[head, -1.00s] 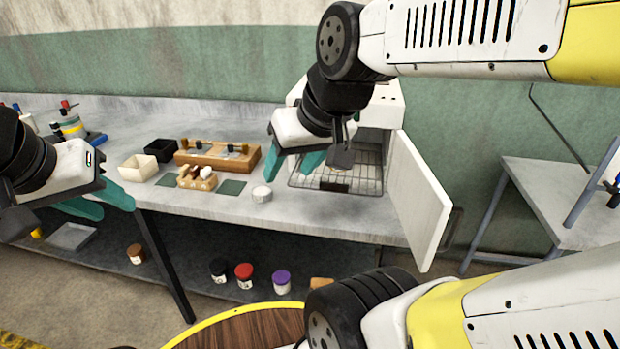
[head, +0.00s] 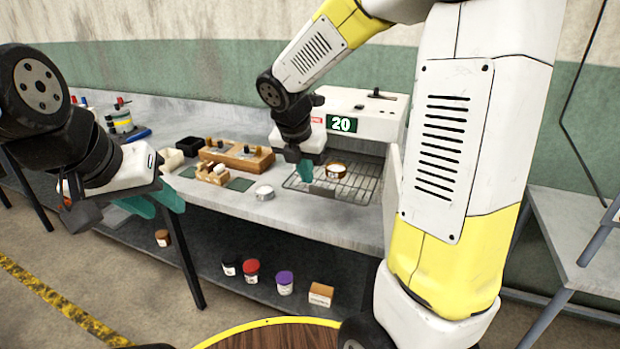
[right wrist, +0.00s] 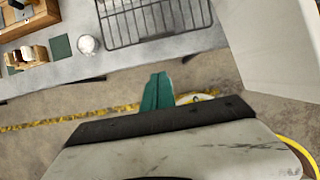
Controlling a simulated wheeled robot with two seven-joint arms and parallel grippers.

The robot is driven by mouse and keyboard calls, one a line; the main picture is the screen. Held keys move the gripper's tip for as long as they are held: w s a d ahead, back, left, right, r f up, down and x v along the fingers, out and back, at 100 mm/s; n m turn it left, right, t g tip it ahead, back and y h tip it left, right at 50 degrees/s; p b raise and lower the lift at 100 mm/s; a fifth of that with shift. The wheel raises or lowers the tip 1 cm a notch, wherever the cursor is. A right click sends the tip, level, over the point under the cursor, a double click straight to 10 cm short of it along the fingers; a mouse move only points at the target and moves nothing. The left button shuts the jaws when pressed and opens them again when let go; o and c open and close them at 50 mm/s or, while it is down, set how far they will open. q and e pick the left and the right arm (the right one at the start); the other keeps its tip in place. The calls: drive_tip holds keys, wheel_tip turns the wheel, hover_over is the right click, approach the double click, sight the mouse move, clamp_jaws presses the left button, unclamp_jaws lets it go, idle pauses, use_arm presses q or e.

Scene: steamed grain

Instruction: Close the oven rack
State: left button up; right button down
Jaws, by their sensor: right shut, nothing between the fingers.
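The oven (head: 366,112) is a white box with a green display reading 20, at the back of the bench. Its wire rack (head: 352,192) sticks out at the front, and a round gold-rimmed tin (head: 335,171) stands on it. The rack also shows in the right wrist view (right wrist: 158,22). The white oven door (right wrist: 268,45) stands open to the right, mostly behind my arm in the head view. My right gripper (head: 304,170) is shut and empty, by the rack's left side in the head view. My left gripper (head: 153,203) is open and empty, left of the bench front.
A small white round dish (head: 264,192) sits left of the rack. Wooden holders (head: 237,156) and a black box (head: 190,146) stand further left. Jars (head: 252,270) and a box (head: 320,293) are on the lower shelf. A grey side table (head: 575,235) is at right.

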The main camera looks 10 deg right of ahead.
sight(332, 176)
drive_tip(key=x, duration=0.3)
drive_tip(key=w+d+x, duration=0.1)
drive_tip(key=x, duration=0.3)
drive_tip(key=r+x, duration=0.1)
drive_tip(key=x, duration=0.2)
drive_tip(key=shift+w+d+f, duration=0.3)
drive_tip(key=shift+w, duration=0.15)
drive_tip(key=shift+w+d, duration=0.35)
drive_tip(key=shift+w, duration=0.25)
drive_tip(key=w+d, duration=0.2)
drive_tip(key=w, duration=0.1)
drive_tip(key=w+d, duration=0.3)
drive_tip(key=w, duration=0.1)
drive_tip(key=w+d, duration=0.2)
drive_tip(key=w, duration=0.2)
drive_tip(key=shift+w+d, duration=0.1)
drive_tip(key=shift+d, duration=0.2)
drive_tip(key=shift+a, duration=0.15)
